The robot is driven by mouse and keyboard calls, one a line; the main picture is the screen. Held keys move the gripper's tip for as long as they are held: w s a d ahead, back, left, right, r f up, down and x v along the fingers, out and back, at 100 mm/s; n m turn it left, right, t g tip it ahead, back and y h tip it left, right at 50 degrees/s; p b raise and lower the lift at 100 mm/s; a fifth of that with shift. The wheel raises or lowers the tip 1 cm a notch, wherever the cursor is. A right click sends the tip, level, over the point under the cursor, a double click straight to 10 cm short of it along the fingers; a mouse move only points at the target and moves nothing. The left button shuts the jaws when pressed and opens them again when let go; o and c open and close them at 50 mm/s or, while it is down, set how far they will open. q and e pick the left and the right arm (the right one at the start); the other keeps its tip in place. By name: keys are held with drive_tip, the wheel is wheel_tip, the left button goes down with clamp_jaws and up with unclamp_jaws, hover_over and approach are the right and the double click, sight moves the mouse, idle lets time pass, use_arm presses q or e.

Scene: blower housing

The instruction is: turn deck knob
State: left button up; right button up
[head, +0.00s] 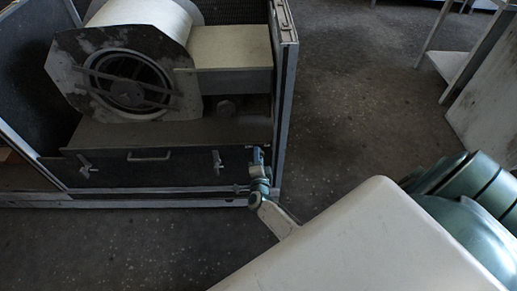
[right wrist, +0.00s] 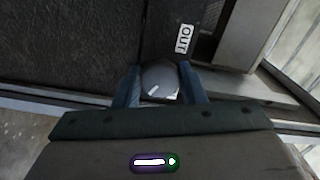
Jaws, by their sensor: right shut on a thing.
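The deck knob (right wrist: 160,80) is a round grey knob with a white pointer mark, seen in the right wrist view on a dark panel. My right gripper (right wrist: 166,88) has its two blue fingers on either side of the knob and is shut on it. A white label reading OUT (right wrist: 185,38) is beside the knob. In the head view my right gripper (head: 258,160) reaches the lower right corner of the housing's dark front panel (head: 185,168); the knob is hidden there. My left gripper is not in view.
The blower drum (head: 130,75) sits inside the open housing above a grey deck (head: 165,133). The front panel has a handle (head: 149,157) and two latches (head: 85,167). The housing's right post (head: 287,90) stands close to my right gripper.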

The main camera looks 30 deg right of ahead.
drive_tip(key=o, duration=1)
drive_tip(key=v, duration=1)
drive_tip(key=shift+s+a, duration=0.2)
drive_tip(key=shift+s, duration=0.15)
